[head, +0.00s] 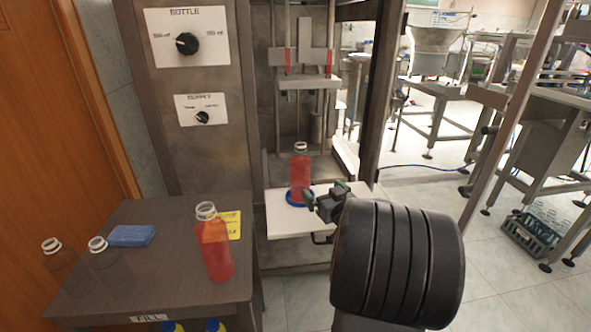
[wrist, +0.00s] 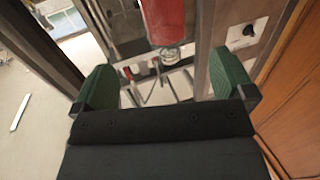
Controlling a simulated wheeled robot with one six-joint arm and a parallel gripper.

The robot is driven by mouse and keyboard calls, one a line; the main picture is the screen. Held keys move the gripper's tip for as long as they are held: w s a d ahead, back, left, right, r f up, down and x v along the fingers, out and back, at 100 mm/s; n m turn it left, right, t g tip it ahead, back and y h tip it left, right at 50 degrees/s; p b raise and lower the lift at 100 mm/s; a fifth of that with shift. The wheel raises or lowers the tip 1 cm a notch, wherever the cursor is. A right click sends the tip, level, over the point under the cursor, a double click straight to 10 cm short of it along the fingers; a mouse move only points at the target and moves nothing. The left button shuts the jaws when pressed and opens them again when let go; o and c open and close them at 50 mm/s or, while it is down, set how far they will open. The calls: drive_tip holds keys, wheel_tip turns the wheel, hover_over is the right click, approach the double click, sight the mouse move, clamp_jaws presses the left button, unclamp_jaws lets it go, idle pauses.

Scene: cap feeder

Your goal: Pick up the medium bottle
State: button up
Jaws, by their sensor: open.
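A clear bottle of red liquid (head: 300,176) with an open white neck stands upright in the blue ring (head: 299,198) on the machine's white shelf (head: 285,222). It also shows upside down at the top of the wrist view (wrist: 164,20), partly cut off. A larger-looking bottle of orange-red liquid (head: 214,250) stands on the dark table at left. I cannot tell for certain which one is the medium bottle. My gripper (head: 325,192) is just right of the shelf bottle. Its green-padded fingers, also in the wrist view (wrist: 164,85), are apart and empty, with the bottle beyond them.
The dark table (head: 165,215) holds two empty clear bottles (head: 62,258) (head: 108,262), a blue sponge (head: 132,236) and a yellow note (head: 232,222). The machine's metal frame (head: 372,90) stands right of the shelf. Yellow-capped bottles (head: 172,326) show at the bottom edge. A bottle crate (head: 533,228) is on the floor at right.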

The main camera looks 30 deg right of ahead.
sight(307, 173)
drive_tip(key=w, duration=0.2)
drive_tip(key=w+d, duration=0.1)
drive_tip(key=w, duration=0.2)
drive_tip(key=w+b, duration=0.1)
drive_tip(key=w, duration=0.2)
drive_tip(key=shift+w+d+r, duration=0.15)
drive_tip(key=shift+w+d, duration=0.05)
drive_tip(key=shift+w+d+r+b, duration=0.1)
drive_tip(key=shift+w+b, duration=0.1)
drive_tip(key=shift+w, duration=1.1)
drive_tip(key=shift+w+d+b, duration=0.1)
drive_tip(key=shift+w+b, duration=0.1)
drive_tip(key=shift+w, duration=1.1)
drive_tip(key=shift+c, duration=0.5)
drive_tip(key=c, duration=1.2)
drive_tip(key=shift+r, duration=0.1)
drive_tip(key=shift+c, duration=0.2)
